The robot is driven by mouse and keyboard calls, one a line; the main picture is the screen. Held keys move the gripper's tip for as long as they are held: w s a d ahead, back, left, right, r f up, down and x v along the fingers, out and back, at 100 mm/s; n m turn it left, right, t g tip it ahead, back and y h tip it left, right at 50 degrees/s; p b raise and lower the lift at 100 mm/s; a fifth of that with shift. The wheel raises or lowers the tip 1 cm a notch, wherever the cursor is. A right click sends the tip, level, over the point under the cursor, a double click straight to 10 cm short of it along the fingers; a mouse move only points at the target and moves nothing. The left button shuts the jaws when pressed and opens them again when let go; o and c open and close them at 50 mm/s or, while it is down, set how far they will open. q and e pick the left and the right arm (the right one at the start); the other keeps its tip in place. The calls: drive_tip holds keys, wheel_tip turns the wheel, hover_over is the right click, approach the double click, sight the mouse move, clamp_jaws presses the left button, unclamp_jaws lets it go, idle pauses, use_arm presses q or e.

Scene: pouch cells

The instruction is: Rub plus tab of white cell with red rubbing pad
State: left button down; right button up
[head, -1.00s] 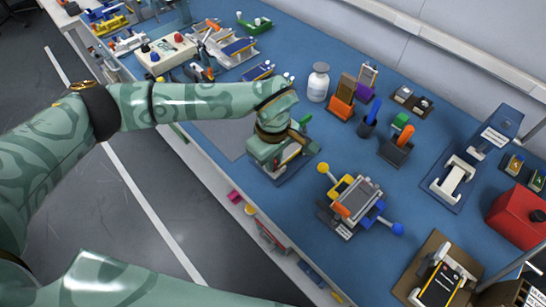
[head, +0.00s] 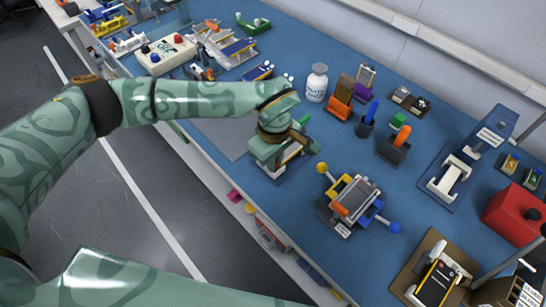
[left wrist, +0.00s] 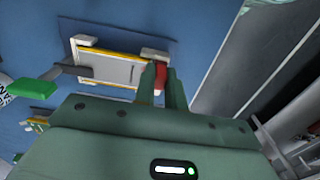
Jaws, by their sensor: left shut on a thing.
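The white cell (left wrist: 108,69) lies flat in a fixture with white corner blocks and yellow strips along its long sides. In the head view only a sliver of the cell (head: 292,152) shows beside my gripper. My left gripper (left wrist: 162,90) is shut on the red rubbing pad (left wrist: 161,75), at the cell's right end in the wrist view, beside a corner block. I cannot tell whether the pad touches the cell. The plus tab is not clearly visible; pad and fingers cover that end. In the head view my left gripper (head: 277,150) is over the fixture.
A green clamp handle (left wrist: 35,88) stands on the opposite side of the cell. A white bottle (head: 316,84) stands behind my gripper. A second fixture with yellow and blue ball levers (head: 354,198) is to the right. The table's front edge is close to the fixture.

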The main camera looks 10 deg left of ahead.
use_arm(q)
wheel_tip(320, 180, up, 6)
drive_tip(key=p, duration=0.4)
drive_tip(key=shift+r, duration=0.2)
drive_tip(key=shift+f, duration=0.1)
